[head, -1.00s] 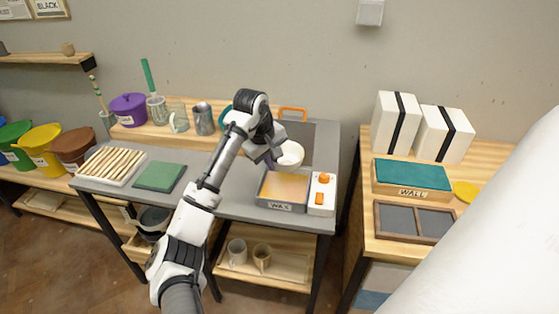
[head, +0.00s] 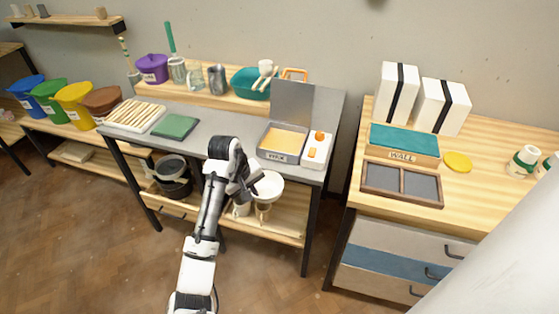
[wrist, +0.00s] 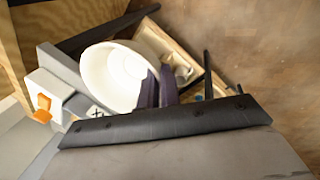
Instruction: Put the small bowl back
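The small white bowl (head: 270,183) is in my gripper (head: 253,191), in front of the grey table's front edge in the head view. In the wrist view the bowl (wrist: 110,72) shows its open, empty inside, and the dark fingers (wrist: 156,88) pinch its rim on the right side. The bowl looks tilted in the wrist view. In the head view my wrist hides part of the gripper, and the bowl partly covers the cups on the lower shelf.
The wax pan (head: 283,155) with its raised lid and a white control box (head: 316,150) with orange knobs stand at the table's right. A lower shelf (head: 285,220) holds cups. A teal basin (head: 249,83) is at the back. Open floor lies in front.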

